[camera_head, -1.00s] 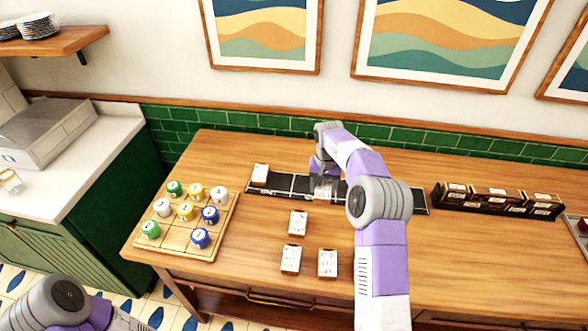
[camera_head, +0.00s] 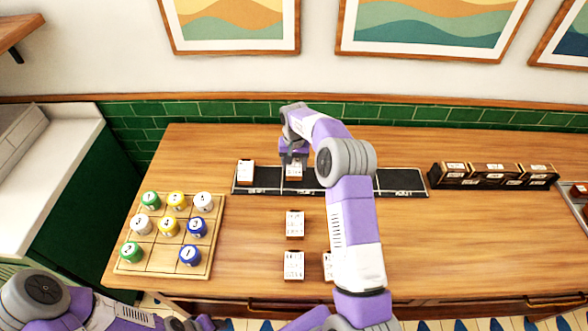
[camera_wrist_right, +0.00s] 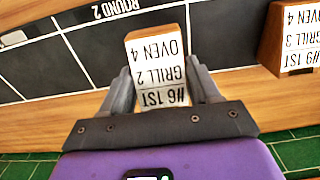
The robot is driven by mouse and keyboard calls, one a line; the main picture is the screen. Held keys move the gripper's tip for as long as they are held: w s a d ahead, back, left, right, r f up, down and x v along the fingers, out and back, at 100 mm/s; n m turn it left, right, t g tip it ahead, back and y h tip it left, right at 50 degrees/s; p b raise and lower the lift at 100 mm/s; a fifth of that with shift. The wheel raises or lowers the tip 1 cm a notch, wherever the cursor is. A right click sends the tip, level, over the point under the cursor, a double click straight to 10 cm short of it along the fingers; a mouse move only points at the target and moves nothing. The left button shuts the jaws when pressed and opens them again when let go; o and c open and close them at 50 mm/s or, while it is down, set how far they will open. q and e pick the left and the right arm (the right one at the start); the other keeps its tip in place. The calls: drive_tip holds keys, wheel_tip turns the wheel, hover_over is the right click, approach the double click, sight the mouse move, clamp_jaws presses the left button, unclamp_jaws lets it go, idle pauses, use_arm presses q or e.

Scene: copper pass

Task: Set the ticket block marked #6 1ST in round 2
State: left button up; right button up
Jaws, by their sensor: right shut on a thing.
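My right gripper (camera_head: 293,160) is shut on a white-topped ticket block (camera_wrist_right: 160,62) with wooden sides. Its upside-down text in the wrist view reads #6 1ST, GRILL 2, OVEN 4. The fingers press its two sides. The block is over the dark rail (camera_head: 345,187), towards its left part; I cannot tell whether it touches. In the wrist view a ROUND 2 label (camera_wrist_right: 112,9) shows on the rail, just left of the block. My left gripper is hidden or out of frame; only part of my left arm shows at bottom left.
Another ticket block (camera_head: 245,172) stands on the rail's left end. Several blocks lie in front, one (camera_head: 294,224) nearest the rail; my right arm partly covers another. A wooden board (camera_head: 215,240) with coloured pots is left. A dark block rack (camera_head: 492,176) is right.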

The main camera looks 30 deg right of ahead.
sight(294, 168)
drive_tip(key=shift+w+f, duration=0.1)
drive_tip(key=shift+f, duration=1.4)
drive_tip(key=shift+f, duration=0.1)
drive_tip(key=o, duration=1.1)
drive_tip(key=shift+f, duration=0.1)
wheel_tip(294, 168, up, 12)
drive_tip(key=shift+r+p, duration=0.2)
drive_tip(key=shift+p, duration=0.25)
